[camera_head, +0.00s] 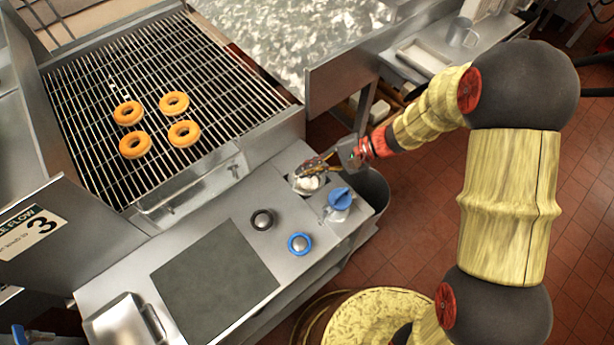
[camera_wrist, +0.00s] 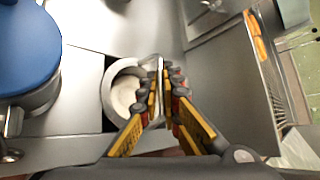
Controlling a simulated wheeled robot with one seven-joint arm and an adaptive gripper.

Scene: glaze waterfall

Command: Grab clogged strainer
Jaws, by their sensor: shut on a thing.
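The clogged strainer (camera_head: 307,184) sits at the back right of the metal counter, a round rim with whitish matter inside. In the wrist view, the strainer (camera_wrist: 124,93) is just left of my fingers, with its pale fill visible. My gripper (camera_head: 318,164) reaches in from the right, above the strainer's far side. In the wrist view my gripper (camera_wrist: 162,85) is shut on the strainer's thin metal part at the rim's right side. The fingers hide part of that side. The strainer appears to rest in an opening in the counter.
A blue-topped container (camera_head: 340,199) stands close beside the strainer. Several doughnuts (camera_head: 174,104) rest on the wire rack (camera_head: 90,80) behind. A grey bin (camera_head: 375,196) stands right.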

